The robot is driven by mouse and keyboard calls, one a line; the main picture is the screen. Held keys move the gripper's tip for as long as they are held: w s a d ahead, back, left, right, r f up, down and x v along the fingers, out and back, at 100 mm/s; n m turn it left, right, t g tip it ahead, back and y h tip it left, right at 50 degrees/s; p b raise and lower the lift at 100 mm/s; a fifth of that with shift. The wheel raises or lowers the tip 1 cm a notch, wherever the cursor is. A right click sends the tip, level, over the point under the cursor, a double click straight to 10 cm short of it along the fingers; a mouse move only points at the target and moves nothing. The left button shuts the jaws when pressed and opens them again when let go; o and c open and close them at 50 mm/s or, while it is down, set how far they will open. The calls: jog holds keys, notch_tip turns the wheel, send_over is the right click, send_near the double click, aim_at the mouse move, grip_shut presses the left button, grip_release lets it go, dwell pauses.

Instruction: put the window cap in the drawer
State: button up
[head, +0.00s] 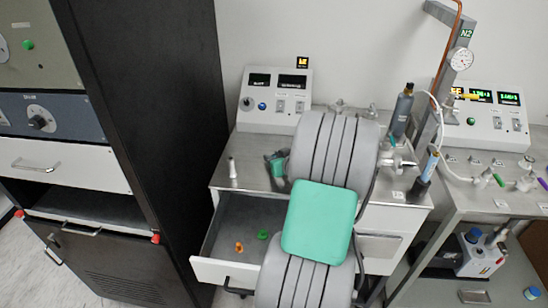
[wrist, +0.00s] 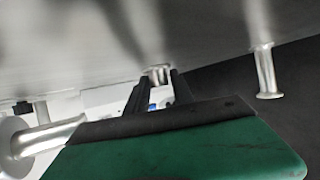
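My gripper (head: 272,160) is low over the steel bench top, left of my arm in the head view. In the wrist view its two dark fingers (wrist: 160,78) stand apart, with a gap between them. A small metal flanged piece (wrist: 157,73) shows at the fingertips; I cannot tell whether it is touched or lies beyond them. I cannot tell which piece is the window cap. The drawer (head: 222,270) under the bench is pulled open. An orange piece (head: 239,247) and a green piece (head: 263,235) lie in it. My arm hides the drawer's right side.
A small pale flanged post (head: 232,168) stands on the bench left of my gripper. A controller box (head: 275,100) stands behind. A tall black cabinet (head: 180,120) is at the left. A dark bottle (head: 402,110) and a second bench (head: 480,190) are at the right.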

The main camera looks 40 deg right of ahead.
jog(key=shift+o, duration=1.3)
jog(key=shift+r, duration=0.1)
